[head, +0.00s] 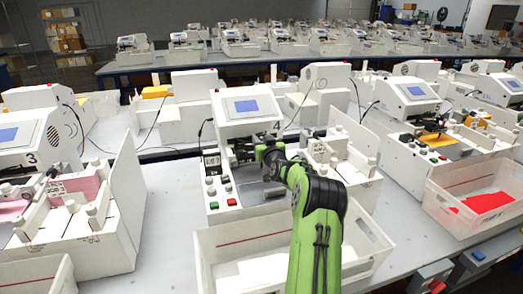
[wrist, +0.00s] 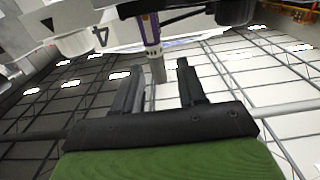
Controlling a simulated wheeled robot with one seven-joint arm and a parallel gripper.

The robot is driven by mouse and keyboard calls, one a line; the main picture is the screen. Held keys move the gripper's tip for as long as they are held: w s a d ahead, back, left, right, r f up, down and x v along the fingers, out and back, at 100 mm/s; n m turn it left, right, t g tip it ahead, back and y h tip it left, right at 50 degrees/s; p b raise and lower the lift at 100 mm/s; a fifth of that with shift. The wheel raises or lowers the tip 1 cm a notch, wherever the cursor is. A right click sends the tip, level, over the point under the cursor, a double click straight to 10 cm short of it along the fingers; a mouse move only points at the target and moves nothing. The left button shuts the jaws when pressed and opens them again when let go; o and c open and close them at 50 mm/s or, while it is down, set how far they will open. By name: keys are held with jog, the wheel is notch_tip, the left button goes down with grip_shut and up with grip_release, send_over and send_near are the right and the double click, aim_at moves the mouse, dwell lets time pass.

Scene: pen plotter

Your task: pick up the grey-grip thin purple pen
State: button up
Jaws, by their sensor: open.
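The purple pen (wrist: 151,30) shows at the top of the wrist view, with a white band and a grey grip (wrist: 158,69) at its near end. Its upper end runs out of the frame. My gripper (wrist: 158,72) is open, with its two dark fingers apart on either side of the grey grip end. I see a gap between the pen and each finger; how deep the pen is between them I cannot tell. In the head view my gripper (head: 268,152) is at the machine marked 4, and the pen cannot be made out there.
The number 4 machine (head: 247,110) has a screen and buttons. Black and white machine parts (wrist: 235,12) hang close beside the pen. A clear bin (head: 215,262) stands in front under my arm. Machine 3 (head: 85,190) is left; a bin with red sheets (head: 470,195) is right.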

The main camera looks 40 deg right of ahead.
jog(key=shift+w+d, duration=0.3)
jog(key=shift+w, duration=0.2)
grip_shut()
